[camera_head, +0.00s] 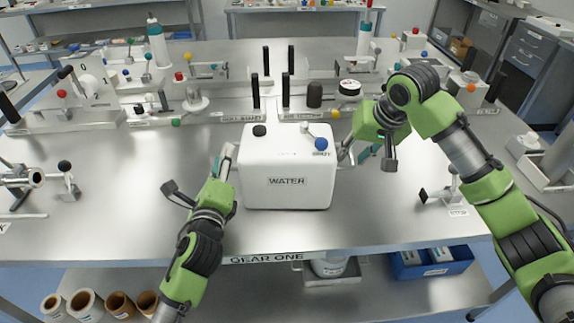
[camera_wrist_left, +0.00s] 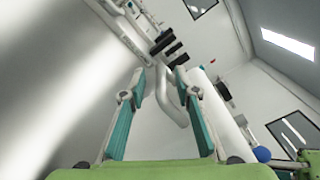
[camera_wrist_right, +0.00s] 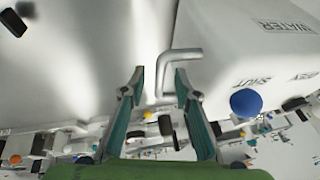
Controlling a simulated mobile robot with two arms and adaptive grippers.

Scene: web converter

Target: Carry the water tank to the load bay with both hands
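The white water tank (camera_head: 287,165), labelled WATER, stands upright on the steel bench in the middle of the head view. It has a black cap, a blue knob and a side handle at each end. My left gripper (camera_head: 226,160) is at its left handle; in the left wrist view the open fingers are on either side of the pale handle (camera_wrist_left: 172,100). My right gripper (camera_head: 351,152) is at its right side; in the right wrist view the open fingers are around the grey bent handle (camera_wrist_right: 166,72), near the right finger. I cannot read which label marks the load bay.
Black posts (camera_head: 285,90) and small labels stand just behind the tank. Fixtures with coloured knobs crowd the back and left, such as a clamp (camera_head: 66,180). A small fixture (camera_head: 452,187) is at right. The bench front (camera_head: 290,232) is clear.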

